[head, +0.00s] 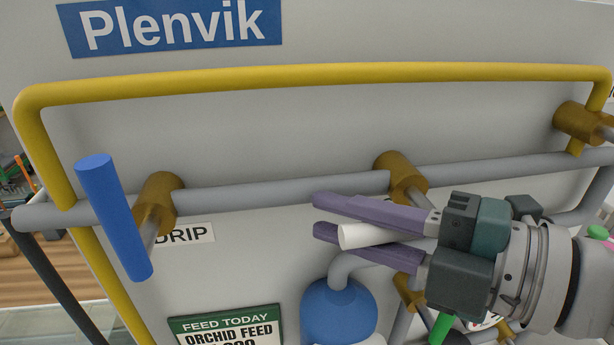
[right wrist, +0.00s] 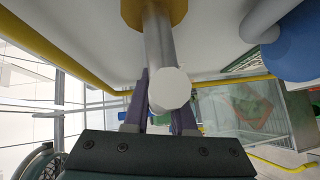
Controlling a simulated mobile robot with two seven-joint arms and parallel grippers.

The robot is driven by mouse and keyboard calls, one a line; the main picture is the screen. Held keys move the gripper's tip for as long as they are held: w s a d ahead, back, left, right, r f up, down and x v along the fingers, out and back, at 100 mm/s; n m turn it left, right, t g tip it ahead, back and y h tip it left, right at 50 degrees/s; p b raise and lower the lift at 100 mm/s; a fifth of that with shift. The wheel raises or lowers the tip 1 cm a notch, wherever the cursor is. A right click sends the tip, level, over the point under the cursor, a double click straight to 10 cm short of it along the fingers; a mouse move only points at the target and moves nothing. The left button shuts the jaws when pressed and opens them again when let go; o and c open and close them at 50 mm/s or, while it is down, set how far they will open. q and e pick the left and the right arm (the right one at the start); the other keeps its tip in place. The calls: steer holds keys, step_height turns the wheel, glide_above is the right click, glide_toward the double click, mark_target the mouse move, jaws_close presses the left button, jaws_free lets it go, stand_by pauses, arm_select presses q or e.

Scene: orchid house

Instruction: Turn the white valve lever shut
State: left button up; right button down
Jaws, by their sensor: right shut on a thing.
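The white valve lever (head: 368,236) sits between the two purple fingers of my right gripper (head: 322,216), which is shut on it. The lever lies roughly sideways, with its left end showing. Its right part is hidden behind the gripper. It belongs to the brass valve (head: 402,172) on the grey pipe (head: 280,190). In the right wrist view the lever (right wrist: 170,90) shows end-on between the fingers, below a grey stem and the brass body (right wrist: 153,12). My left gripper is not in view.
A yellow pipe (head: 300,76) frames the panel. A blue round vessel (head: 338,312) with a grey bent pipe is below my fingers. A green handle (head: 441,328) is under my gripper.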

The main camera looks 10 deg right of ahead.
stand_by(0.6)
step_height(320, 180, up, 8)
steer(key=m+t+h+b, duration=0.6)
steer(key=m+t+b, duration=0.9)
steer(key=m, duration=0.8)
glide_above(423, 201)
steer(key=shift+m+h, duration=0.3)
steer(key=c, duration=0.7)
jaws_free()
steer(key=shift+c, duration=0.2)
steer(key=shift+f, duration=0.1)
